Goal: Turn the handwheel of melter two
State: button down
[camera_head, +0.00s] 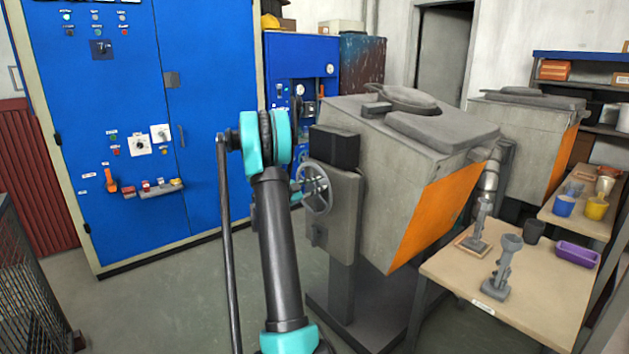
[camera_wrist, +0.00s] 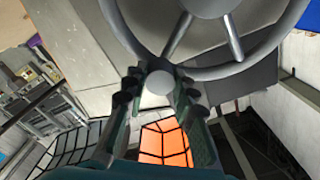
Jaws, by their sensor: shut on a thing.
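The grey spoked handwheel (camera_head: 319,187) is on the side box of the near melter (camera_head: 395,150), a grey body with an orange panel. In the wrist view, the handwheel's rim (camera_wrist: 228,71) and spokes fill the top. My gripper (camera_head: 297,188) is at the left side of the wheel in the head view. In the wrist view, my gripper (camera_wrist: 158,80) is shut on a round grey handle knob (camera_wrist: 159,83) at the rim, with one dark finger on each side. My arm hides part of the area left of the wheel. I cannot read a number on the melter.
A second melter (camera_head: 528,140) stands behind at the right. A workbench (camera_head: 530,305) with grey tools and a purple tray (camera_head: 578,254) is at the front right. A tall blue cabinet (camera_head: 200,80) stands at the left, and a mesh cage (camera_head: 25,280) at the lower left.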

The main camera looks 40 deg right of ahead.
aim_at(329, 201)
jog(key=shift+s+d+f+m, duration=0.1)
jog(key=shift+s+f+m, duration=0.3)
jog(key=shift+f+m, duration=0.95)
jog(key=shift+s+a+f+m, duration=0.1)
jog(key=shift+s+f+m, duration=0.3)
jog(key=shift+f+m, duration=0.95)
jog(key=shift+s+d+f+m, duration=0.1)
jog(key=shift+s+f+m, duration=0.3)
jog(key=shift+f+m, duration=0.95)
jog(key=shift+r, duration=0.1)
jog(key=c, duration=1.2)
grip_release()
jog(key=a, duration=0.8)
jog(key=s+a, duration=0.1)
jog(key=a, duration=0.3)
jog(key=shift+c, duration=0.4)
